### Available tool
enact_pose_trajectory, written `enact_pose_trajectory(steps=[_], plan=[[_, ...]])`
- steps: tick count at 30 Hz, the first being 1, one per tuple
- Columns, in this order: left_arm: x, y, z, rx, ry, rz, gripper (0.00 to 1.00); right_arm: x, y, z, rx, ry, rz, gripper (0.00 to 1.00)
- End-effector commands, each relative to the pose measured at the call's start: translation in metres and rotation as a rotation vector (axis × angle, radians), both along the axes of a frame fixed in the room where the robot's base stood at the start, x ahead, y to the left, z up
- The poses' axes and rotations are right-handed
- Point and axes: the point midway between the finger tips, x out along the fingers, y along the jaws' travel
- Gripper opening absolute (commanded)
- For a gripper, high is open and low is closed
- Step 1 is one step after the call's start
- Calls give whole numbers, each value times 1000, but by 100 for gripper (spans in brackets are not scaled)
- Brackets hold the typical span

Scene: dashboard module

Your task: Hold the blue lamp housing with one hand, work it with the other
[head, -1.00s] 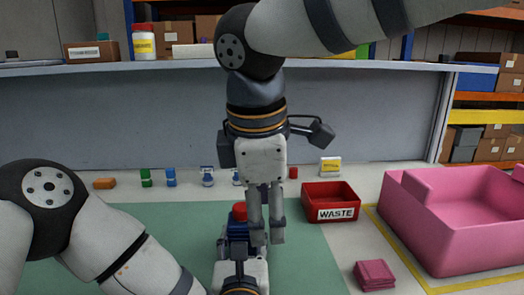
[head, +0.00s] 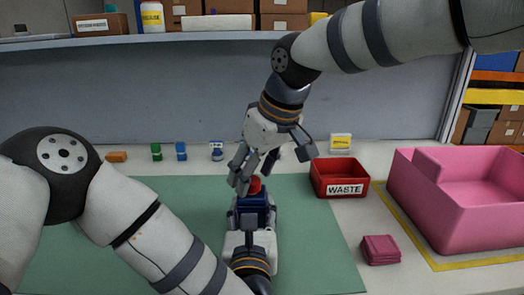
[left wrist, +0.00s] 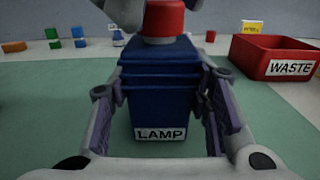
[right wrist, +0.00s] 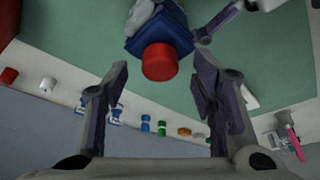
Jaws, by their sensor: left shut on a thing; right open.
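The blue lamp housing (head: 255,212) stands upright on the green mat, with a LAMP label (left wrist: 161,134) on the side facing my left wrist camera. A red cap (left wrist: 164,20) sits on its top. My left gripper (left wrist: 163,88) is shut on the housing, one finger on each side. My right gripper (right wrist: 160,64) is open and tilted above the housing. In the right wrist view the red cap (right wrist: 160,62) shows between and just beyond its fingertips. I cannot tell whether any finger touches the cap.
A red WASTE bin (head: 340,178) stands right of the mat (head: 310,250), with a pink tray (head: 455,215) farther right. A pink stack (head: 380,250) lies before them. Small orange (head: 117,157), green (head: 156,152) and blue (head: 181,152) parts line the back. The mat around the housing is clear.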

Motion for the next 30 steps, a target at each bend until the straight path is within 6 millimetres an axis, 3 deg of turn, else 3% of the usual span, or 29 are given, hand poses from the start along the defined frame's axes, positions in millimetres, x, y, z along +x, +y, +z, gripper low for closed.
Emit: enact_pose_trajectory(steps=[10, 17, 30], plan=[[0, 0, -2, 1, 4, 0, 0, 2, 2, -7, 0, 0, 1, 52], [0, 0, -2, 1, 4, 0, 0, 2, 2, -7, 0, 0, 1, 2], [0, 0, -2, 1, 4, 0, 0, 3, 2, 3, 0, -3, 0, 2]])
